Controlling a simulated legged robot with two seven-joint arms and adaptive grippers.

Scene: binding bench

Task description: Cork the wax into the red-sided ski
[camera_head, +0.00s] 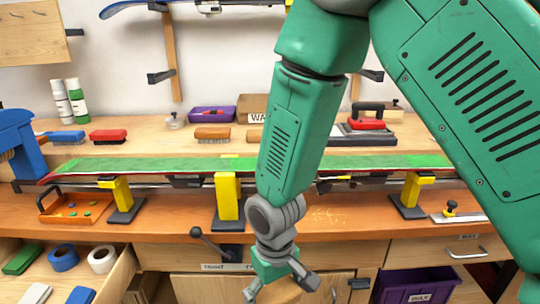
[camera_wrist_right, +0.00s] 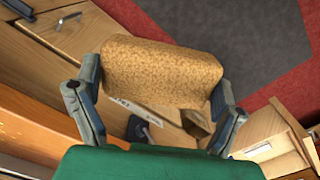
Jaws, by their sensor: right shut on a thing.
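The ski (camera_head: 150,166), green on top with a red side edge, lies lengthwise along the bench on yellow-topped supports. My right arm crosses in front of its middle and hides part of it. My right gripper (camera_head: 281,288) is low at the bottom edge of the head view, in front of and below the bench edge. It is shut on a tan cork block (camera_wrist_right: 162,72), which fills the space between the two fingers in the right wrist view. The cork is apart from the ski. My left gripper is not in view. Wax on the ski cannot be made out.
An orange tray (camera_head: 76,207) and an open drawer with tape rolls (camera_head: 101,259) are at the left. Brushes (camera_head: 108,136) and a red-handled iron (camera_head: 366,122) stand behind the ski. A purple wax bin (camera_head: 418,285) is below right. A lever handle (camera_head: 212,241) sticks out in front.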

